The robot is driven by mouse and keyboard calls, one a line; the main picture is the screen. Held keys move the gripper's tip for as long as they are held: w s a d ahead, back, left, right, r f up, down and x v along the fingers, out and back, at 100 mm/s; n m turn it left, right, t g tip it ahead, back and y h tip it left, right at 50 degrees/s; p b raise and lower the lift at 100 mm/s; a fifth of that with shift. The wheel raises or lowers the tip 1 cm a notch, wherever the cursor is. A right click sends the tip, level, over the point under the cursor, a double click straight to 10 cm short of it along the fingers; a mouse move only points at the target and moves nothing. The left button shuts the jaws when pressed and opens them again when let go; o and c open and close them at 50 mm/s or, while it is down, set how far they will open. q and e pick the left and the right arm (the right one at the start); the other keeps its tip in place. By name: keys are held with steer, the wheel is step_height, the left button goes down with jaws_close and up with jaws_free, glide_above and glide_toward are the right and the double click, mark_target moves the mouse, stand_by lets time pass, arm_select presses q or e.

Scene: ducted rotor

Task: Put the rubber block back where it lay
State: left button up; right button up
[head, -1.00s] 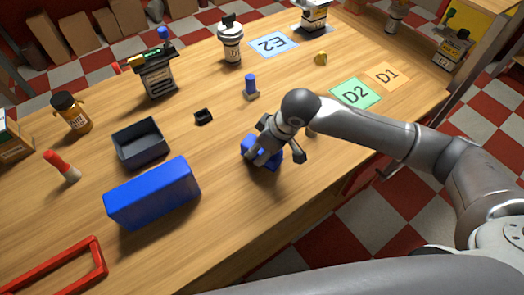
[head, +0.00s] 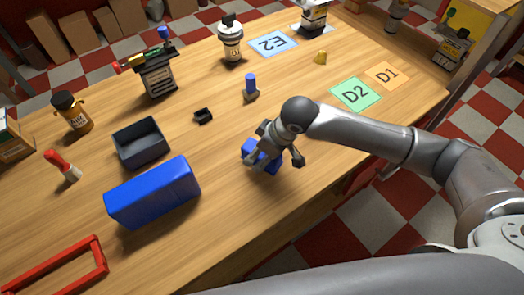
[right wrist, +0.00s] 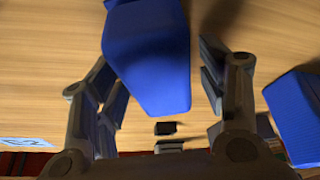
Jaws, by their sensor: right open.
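A blue block (head: 248,151), which I take for the rubber block, lies on the wooden table under my right gripper (head: 274,162). The gripper and arm hide part of it in the head view. In the right wrist view the blue block (right wrist: 150,60) sits between the two spread fingers (right wrist: 163,88), with a gap on its right side. My right gripper is open and does not grip it. My left gripper is not in view.
A larger blue box (head: 153,195) lies to the left, beside a dark grey bin (head: 141,147). A small black tray (head: 203,116) and a blue-topped piece (head: 250,87) stand behind. A green D2 mat (head: 356,93) lies right. The table's front edge is close.

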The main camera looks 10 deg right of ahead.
steer(key=v, duration=1.2)
steer(key=shift+r, duration=0.15)
